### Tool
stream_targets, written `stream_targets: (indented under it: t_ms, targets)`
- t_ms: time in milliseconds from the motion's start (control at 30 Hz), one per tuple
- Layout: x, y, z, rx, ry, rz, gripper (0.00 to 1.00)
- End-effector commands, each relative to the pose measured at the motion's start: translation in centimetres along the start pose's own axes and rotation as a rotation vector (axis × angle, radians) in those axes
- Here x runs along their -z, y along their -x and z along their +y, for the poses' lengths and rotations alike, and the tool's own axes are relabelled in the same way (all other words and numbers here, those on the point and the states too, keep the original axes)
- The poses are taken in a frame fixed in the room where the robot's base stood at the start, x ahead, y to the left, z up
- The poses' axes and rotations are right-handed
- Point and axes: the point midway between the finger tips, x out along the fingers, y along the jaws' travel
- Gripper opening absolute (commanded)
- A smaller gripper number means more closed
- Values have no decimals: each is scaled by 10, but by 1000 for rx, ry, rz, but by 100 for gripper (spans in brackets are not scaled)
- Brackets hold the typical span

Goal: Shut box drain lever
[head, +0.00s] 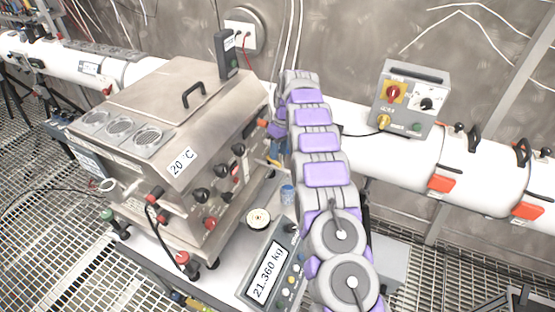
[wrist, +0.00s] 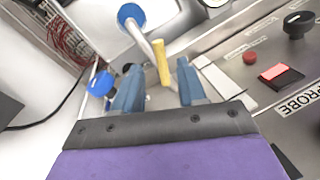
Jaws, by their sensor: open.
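The steel box (head: 150,100) with a "20 °C" label stands left of my arm in the head view. In the wrist view a yellow lever (wrist: 161,62) stands up just beyond my gripper (wrist: 158,85). The gripper's two blue-grey fingers are open and apart, with the lever between them in the picture; I cannot tell if they touch it. Two blue round knobs, one at the top (wrist: 130,13) and one at the left (wrist: 98,83), are near the yellow lever. None of these handles is labelled as the drain in view. In the head view my arm hides most of the gripper.
The box's side panel (wrist: 285,60) has a black knob (wrist: 298,24) and a red switch (wrist: 280,72) close to the gripper's right. A white pipe (head: 400,150) runs behind.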

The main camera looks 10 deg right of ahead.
Motion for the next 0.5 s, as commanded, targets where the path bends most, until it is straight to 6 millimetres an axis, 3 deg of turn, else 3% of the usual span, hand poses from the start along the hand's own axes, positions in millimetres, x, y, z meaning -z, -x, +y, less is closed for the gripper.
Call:
stream_targets:
  t_ms: [233, 500]
  targets:
    - [0, -29, 0, 0, 0, -1, 41]
    - [-1, -36, 0, 0, 0, -1, 41]
